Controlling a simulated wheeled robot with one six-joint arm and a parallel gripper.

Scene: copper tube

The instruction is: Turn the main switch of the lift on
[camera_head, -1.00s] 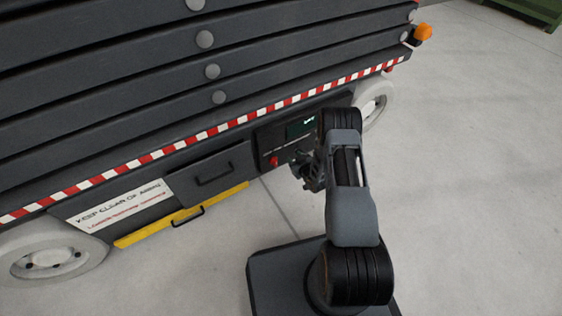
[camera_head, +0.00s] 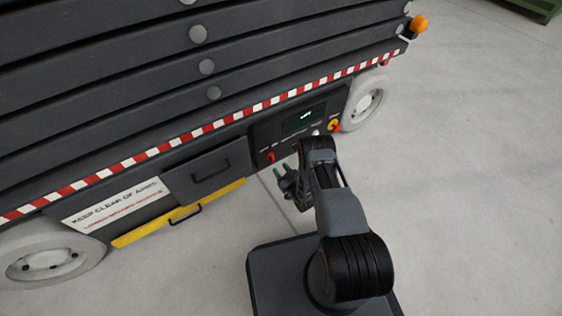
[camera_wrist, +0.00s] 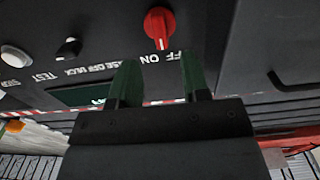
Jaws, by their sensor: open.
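The main switch is a red rotary knob (camera_wrist: 159,27) on the lift's dark control panel, with OFF and ON lettering beside it in the wrist view. A pale mark shows on the knob's lower end; I cannot tell which setting it points to. In the head view the red knob (camera_head: 270,157) is at the panel's left end. My gripper (camera_wrist: 160,78) is open and empty, its two green fingertips apart. The knob lies beyond the fingertips, roughly in line with the gap between them, and nothing is gripped. In the head view my gripper (camera_head: 284,172) is just below the panel.
The panel also holds a display (camera_head: 304,117), a red-and-yellow button (camera_head: 335,126) and small switches. A drawer with a handle (camera_head: 211,172) is left of it, above a yellow bar (camera_head: 180,214). White wheels (camera_head: 365,101) flank the lift. The floor at right is clear.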

